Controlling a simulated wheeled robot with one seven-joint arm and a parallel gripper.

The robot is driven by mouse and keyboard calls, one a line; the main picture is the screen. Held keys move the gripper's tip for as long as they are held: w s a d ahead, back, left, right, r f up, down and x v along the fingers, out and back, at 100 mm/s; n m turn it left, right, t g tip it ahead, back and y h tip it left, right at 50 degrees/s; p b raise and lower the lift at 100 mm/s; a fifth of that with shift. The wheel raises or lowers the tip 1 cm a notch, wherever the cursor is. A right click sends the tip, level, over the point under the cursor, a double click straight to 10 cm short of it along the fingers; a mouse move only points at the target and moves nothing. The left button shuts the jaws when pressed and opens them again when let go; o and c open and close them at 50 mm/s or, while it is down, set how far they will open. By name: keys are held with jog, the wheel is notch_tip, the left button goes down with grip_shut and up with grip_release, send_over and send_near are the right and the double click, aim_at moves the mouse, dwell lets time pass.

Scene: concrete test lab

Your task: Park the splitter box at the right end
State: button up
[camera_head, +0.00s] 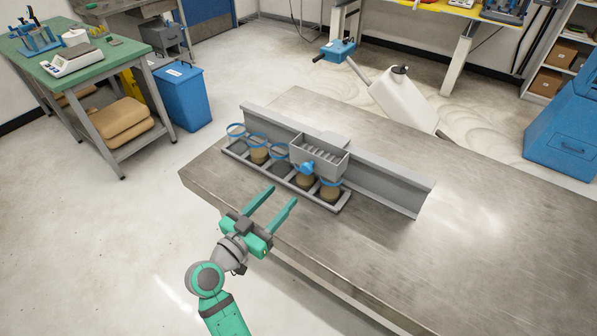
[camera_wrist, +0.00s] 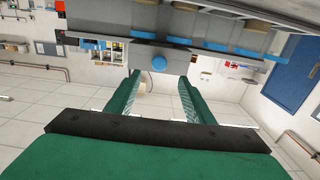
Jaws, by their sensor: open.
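The splitter box (camera_head: 318,160) is a grey open-topped box with slots inside. It sits against a long grey rail (camera_head: 390,186), a little right of the rail's middle, above a row of jars. A blue knob (camera_head: 307,168) is on its near face. The knob also shows in the wrist view (camera_wrist: 159,63), seen between my fingertips and beyond them. My gripper (camera_head: 282,195) is open and empty, in front of the jar rack at the table's near edge, apart from the box. The rail's right end is bare.
A grey rack (camera_head: 345,201) holds several blue-rimmed jars (camera_head: 331,191) along the rail's near side, some with tan contents. The metal table (camera_head: 480,235) is clear to the right.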

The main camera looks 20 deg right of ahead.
aim_at(305, 171)
jog(key=x, duration=1)
jog(key=shift+s, duration=0.15)
jog(key=shift+w+d, duration=0.4)
jog(key=shift+c, duration=0.6)
grip_shut()
